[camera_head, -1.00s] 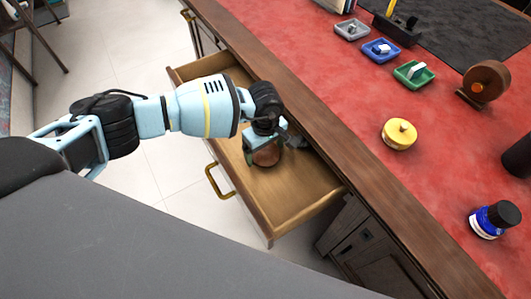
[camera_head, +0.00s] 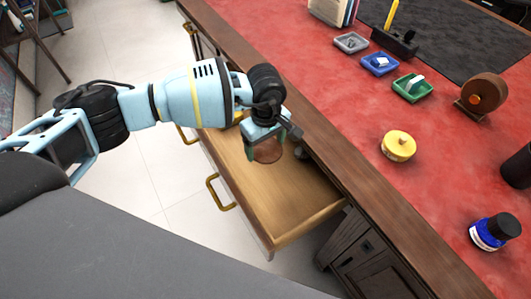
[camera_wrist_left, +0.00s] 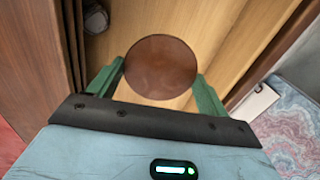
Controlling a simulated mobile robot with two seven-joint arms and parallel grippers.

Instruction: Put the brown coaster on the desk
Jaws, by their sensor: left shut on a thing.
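The brown coaster (camera_head: 268,151) is a round, flat disc held by my left gripper (camera_head: 265,146) above the open drawer. In the left wrist view the coaster (camera_wrist_left: 160,67) sits between the two green fingers (camera_wrist_left: 160,84), which touch its edges on both sides. The desk (camera_head: 350,107) has a red leather top with a dark wooden edge. It lies to the right of my left gripper. My right gripper is not in view.
The open wooden drawer (camera_head: 295,238) sticks out below the desk edge. A dark object (camera_head: 301,153) lies inside. The red leather near the edge is clear.

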